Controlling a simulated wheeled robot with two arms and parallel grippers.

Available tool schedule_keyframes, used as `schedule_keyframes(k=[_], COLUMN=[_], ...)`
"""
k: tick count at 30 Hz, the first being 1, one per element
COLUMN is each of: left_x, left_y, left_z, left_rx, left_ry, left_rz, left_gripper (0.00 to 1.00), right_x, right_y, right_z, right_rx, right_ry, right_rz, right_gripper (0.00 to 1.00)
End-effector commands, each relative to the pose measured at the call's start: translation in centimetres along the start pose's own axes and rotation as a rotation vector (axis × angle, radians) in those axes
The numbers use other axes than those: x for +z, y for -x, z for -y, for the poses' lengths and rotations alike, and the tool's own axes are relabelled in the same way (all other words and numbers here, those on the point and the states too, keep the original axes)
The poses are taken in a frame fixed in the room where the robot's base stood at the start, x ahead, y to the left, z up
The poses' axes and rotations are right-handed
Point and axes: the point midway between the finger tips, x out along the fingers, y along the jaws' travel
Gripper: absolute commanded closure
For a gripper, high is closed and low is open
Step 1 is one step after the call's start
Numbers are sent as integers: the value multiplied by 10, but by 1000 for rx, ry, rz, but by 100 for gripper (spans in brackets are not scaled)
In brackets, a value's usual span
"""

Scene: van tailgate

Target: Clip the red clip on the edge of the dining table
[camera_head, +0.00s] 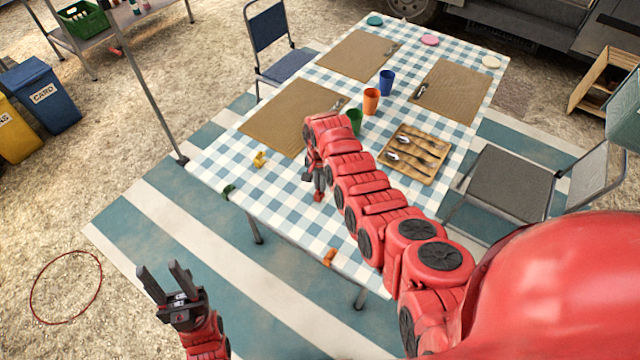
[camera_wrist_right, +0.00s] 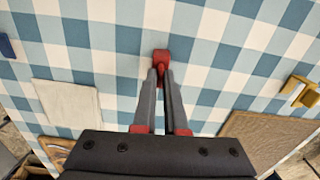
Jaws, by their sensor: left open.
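The dining table (camera_head: 290,235) has a blue and white checked cloth. My right gripper (camera_head: 318,188) points down over the cloth, inward from the near edge. Its fingers are closed on the red clip (camera_head: 318,197). In the right wrist view the red clip (camera_wrist_right: 161,57) shows at the fingertips (camera_wrist_right: 161,75). I cannot tell whether the clip touches the cloth. A green clip (camera_head: 228,191) and an orange clip (camera_head: 329,256) sit on the table's edge. A yellow clip (camera_head: 260,160) lies on the cloth. My left gripper (camera_head: 161,268) is open and empty, off the table over the ground.
Brown placemats (camera_head: 290,117), several cups (camera_head: 371,101) and a wooden cutlery tray (camera_head: 414,154) are on the table. Chairs stand at the far left side (camera_head: 268,45) and right (camera_head: 508,182). A pole (camera_head: 147,90) stands near the left corner. The near-edge cloth is mostly clear.

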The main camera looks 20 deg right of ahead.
Motion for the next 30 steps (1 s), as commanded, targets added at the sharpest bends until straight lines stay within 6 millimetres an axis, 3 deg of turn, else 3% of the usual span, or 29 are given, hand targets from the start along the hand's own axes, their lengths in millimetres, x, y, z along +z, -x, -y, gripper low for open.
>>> schedule_keyframes(k=[8, 22, 30], left_x=[0, -5, -5], left_y=[-2, -31, -30], left_z=[0, 2, 2], left_rx=[0, 0, 0], left_ry=[0, 0, 0], left_rz=[0, 0, 0], left_gripper=[56, 56, 56], right_x=[0, -1, 0], right_y=[2, 49, 50], right_z=[0, 1, 0], right_rx=[0, -3, 0], right_ry=[0, 0, 0], right_rz=[-1, -3, -1], right_gripper=[100, 100, 100])
